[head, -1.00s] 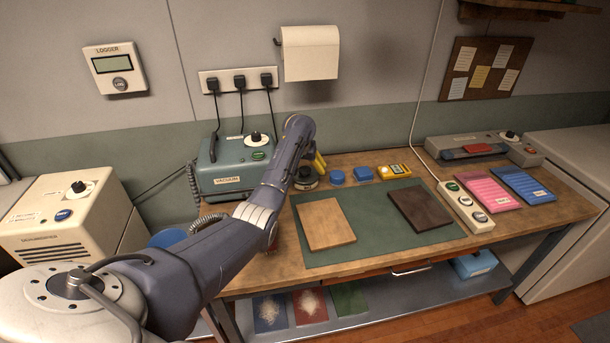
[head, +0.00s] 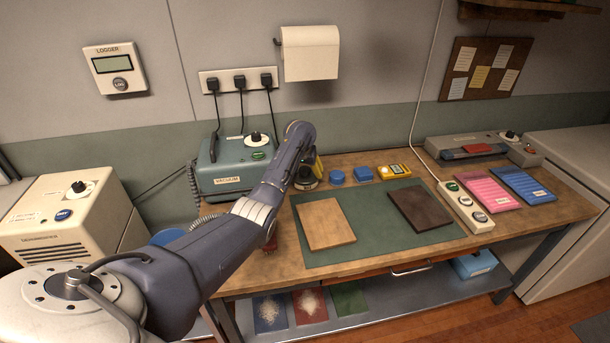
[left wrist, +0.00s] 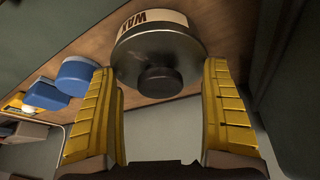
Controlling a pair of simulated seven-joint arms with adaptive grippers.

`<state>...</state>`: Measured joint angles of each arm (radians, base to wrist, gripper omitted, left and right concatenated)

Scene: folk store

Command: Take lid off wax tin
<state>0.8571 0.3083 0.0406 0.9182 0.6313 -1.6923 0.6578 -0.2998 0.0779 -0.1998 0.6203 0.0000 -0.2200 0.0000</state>
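The wax tin (left wrist: 150,45) is in the left wrist view at top centre, a round metal tin with a pale label reading WAX. A dark round knob (left wrist: 160,80) stands on its lid. My left gripper (left wrist: 162,88) is open, with one yellow finger on each side of the knob and visible gaps to it. In the head view the tin (head: 306,183) stands on the bench left of the blue pots, partly covered by my left arm. Only a bit of my left gripper (head: 317,165) shows there. My right gripper is in neither view.
Two blue pots (head: 337,177) and a yellow meter (head: 393,171) stand right of the tin. The vacuum unit (head: 232,165) is close on the left. A green mat (head: 370,235) in front carries a light board (head: 326,224) and a dark board (head: 420,209).

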